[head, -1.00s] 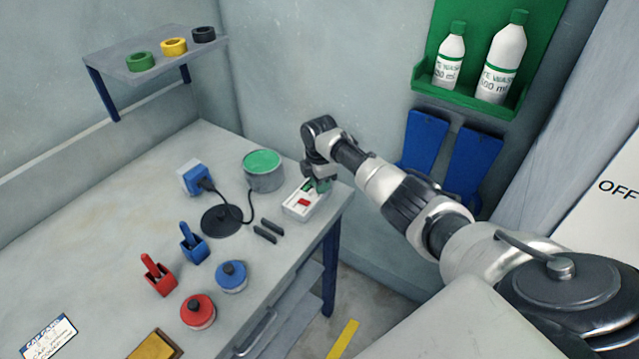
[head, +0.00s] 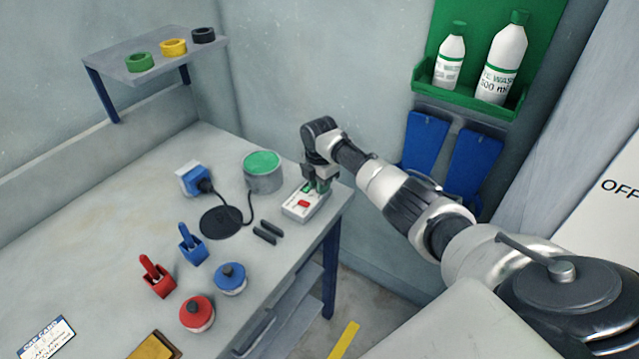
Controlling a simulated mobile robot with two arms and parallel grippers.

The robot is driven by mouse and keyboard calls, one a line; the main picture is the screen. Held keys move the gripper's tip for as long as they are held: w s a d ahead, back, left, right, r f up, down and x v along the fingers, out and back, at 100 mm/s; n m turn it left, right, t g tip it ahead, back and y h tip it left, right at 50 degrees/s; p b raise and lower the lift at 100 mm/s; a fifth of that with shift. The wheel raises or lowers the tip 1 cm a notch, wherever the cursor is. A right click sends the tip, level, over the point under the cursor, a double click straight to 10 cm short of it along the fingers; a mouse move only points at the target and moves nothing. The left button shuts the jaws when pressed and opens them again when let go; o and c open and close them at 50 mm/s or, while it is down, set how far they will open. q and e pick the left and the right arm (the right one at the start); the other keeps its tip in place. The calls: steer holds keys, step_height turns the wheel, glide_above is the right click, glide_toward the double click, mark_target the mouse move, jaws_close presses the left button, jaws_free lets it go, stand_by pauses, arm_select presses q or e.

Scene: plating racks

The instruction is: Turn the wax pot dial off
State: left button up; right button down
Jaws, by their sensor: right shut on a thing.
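A grey pot with a green top (head: 264,172) stands near the table's back right. Beside it, at the table's right end, lies a white box (head: 304,206) with a red part on its top and green parts near its far end. My right gripper (head: 320,186) points down over the far end of this box and is shut on a small green part there. The fingers and wrist partly hide that part, so I cannot tell its shape or setting. My left gripper is not in view.
A black disc (head: 222,222) is joined by a cord to a blue and white box (head: 194,180). Two dark bars (head: 268,231), red and blue holders and two lidded jars (head: 197,313) stand nearer. A green bottle shelf (head: 470,92) hangs on the back wall.

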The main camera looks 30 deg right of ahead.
steer(key=c, duration=1)
jaws_free()
step_height(320, 180, up, 11)
steer(key=shift+f+b, duration=0.1)
steer(key=shift+b, duration=0.7)
